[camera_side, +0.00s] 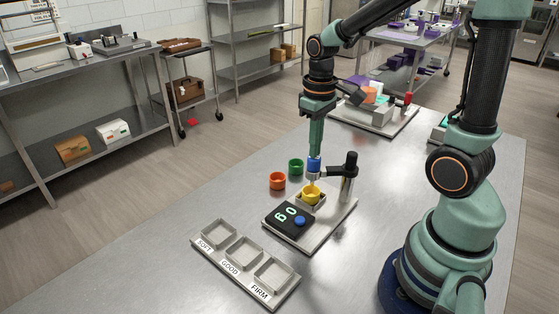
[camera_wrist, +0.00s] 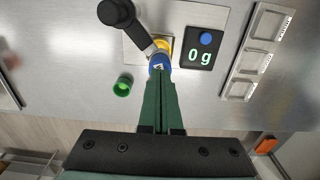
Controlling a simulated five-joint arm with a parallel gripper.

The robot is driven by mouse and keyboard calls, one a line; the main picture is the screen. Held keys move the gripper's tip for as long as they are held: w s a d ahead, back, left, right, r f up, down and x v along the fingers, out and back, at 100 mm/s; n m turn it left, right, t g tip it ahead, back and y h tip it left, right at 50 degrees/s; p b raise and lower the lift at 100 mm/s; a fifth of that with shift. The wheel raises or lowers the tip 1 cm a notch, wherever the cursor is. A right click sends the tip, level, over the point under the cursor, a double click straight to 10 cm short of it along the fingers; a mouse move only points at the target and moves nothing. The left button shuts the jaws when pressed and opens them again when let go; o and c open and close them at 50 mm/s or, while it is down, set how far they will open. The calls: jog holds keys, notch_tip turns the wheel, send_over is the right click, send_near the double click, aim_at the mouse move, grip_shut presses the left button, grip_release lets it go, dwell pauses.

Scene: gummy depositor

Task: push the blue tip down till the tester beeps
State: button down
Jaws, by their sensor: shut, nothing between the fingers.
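The tester (camera_side: 284,233) stands on the steel table, its dark display reading 0 g in the wrist view (camera_wrist: 202,57). Its blue tip (camera_side: 314,163) sits on top of the plunger, directly over a yellow cup (camera_side: 311,196). The blue tip also shows in the wrist view (camera_wrist: 159,63). My gripper (camera_side: 315,153) points straight down with its fingers together and empty, right above the blue tip. I cannot tell whether the fingertips touch it. In the wrist view, my gripper (camera_wrist: 160,77) covers part of the tip.
A black-topped post (camera_side: 348,175) stands close to the right of the plunger. Orange (camera_side: 277,181) and green (camera_side: 296,166) cups stand behind the tester. A tray (camera_side: 244,252) labelled SOFT, GOOD and FIRM lies in front with empty compartments. Another machine (camera_side: 377,115) stands farther back.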

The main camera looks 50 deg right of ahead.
jog(key=shift+f, duration=0.95)
jog(key=shift+r, duration=3.6)
jog(key=s+a+r+t, duration=0.3)
jog(key=a+r+t, duration=0.1)
jog(key=a, duration=0.3)
jog(key=shift+s+r+t, duration=0.25)
jog(key=shift+t, duration=0.55)
